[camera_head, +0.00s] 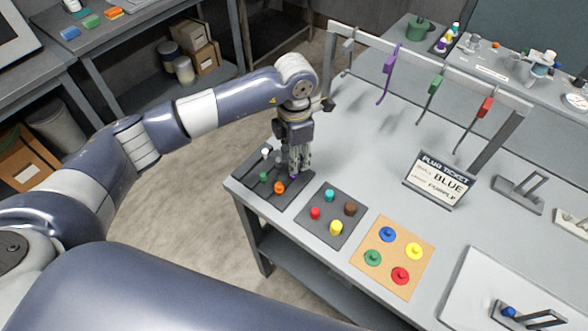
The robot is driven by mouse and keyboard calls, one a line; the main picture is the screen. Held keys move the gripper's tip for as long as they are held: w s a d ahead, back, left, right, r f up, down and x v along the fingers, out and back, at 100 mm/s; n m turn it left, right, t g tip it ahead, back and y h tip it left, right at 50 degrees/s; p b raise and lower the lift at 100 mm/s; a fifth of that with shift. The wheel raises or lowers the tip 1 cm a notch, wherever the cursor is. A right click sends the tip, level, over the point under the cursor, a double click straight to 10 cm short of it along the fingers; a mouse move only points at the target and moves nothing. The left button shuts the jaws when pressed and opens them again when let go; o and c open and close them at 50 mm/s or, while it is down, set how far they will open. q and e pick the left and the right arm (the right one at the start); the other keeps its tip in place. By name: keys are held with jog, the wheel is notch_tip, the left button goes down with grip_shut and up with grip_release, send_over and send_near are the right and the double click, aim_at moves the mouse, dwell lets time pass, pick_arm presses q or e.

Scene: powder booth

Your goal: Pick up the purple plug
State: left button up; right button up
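The purple plug (295,177) is a small bit of purple at the fingertips of my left gripper (296,172), mostly hidden by the fingers. It is at the right back corner of a dark tray (256,183) at the table's left end. The gripper points straight down over that corner. I cannot tell whether the fingers are closed on the plug or only around it. White (266,152), green (263,177) and orange (279,187) plugs stand on the same tray. My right gripper is not in view.
A second dark tray (329,228) holds teal, red, brown and yellow plugs. A tan board (376,275) holds blue, yellow, green and red ones. A plug ticket sign (439,180) reads blue and purple. A rack (450,68) with hanging hooks stands behind; open tabletop lies between.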

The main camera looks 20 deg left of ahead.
pick_arm(q)
jog(key=f, duration=0.1)
jog(key=f+p, duration=0.1)
jog(key=f, duration=0.1)
jog(key=shift+s+a+f+p, duration=0.1)
jog(key=shift+s+f+p, duration=0.2)
jog(key=shift+f+p, duration=0.1)
jog(key=shift+w+f, duration=0.1)
jog(key=c, duration=0.5)
